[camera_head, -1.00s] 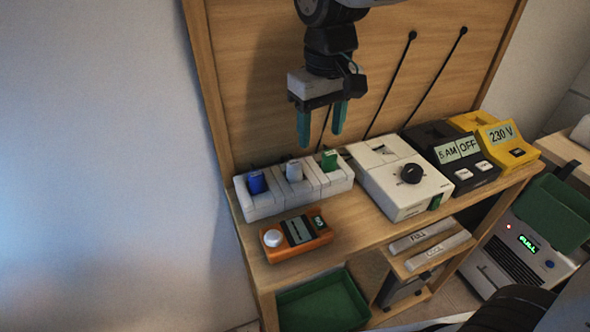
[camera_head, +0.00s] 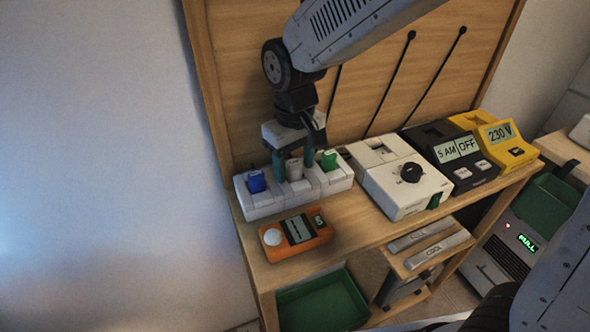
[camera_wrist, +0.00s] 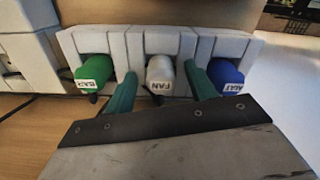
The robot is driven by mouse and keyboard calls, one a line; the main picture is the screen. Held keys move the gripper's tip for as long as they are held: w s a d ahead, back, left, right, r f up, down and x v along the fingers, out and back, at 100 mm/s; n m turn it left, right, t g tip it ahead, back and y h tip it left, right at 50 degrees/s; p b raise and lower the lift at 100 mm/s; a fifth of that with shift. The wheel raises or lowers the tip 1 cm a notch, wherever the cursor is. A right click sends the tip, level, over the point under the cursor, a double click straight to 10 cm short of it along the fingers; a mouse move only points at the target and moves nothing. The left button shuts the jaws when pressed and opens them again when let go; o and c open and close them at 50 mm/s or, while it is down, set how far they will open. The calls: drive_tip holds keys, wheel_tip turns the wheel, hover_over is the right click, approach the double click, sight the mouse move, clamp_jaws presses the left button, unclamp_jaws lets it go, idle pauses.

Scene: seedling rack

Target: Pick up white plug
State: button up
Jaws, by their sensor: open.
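The white plug (camera_head: 294,169), labelled FAN in the wrist view (camera_wrist: 160,76), sits in the middle slot of the white socket strip (camera_head: 262,204). A blue plug (camera_head: 257,181) and a green plug (camera_head: 329,160) sit in the slots on either side of it. My gripper (camera_head: 294,166) is lowered at the strip with its green fingers apart. In the wrist view the gripper (camera_wrist: 162,92) has one finger on each side of the white plug. I cannot tell whether the fingers touch it.
An orange meter (camera_head: 297,234) lies in front of the strip. A white box with a black knob (camera_head: 392,187) stands close to its right, then a black timer (camera_head: 452,158) and a yellow 230 V unit (camera_head: 505,141). A wooden back panel (camera_head: 236,60) rises behind.

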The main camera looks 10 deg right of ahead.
drive_tip(key=c, duration=1.1)
drive_tip(key=shift+o, duration=0.2)
drive_tip(key=shift+r, duration=0.1)
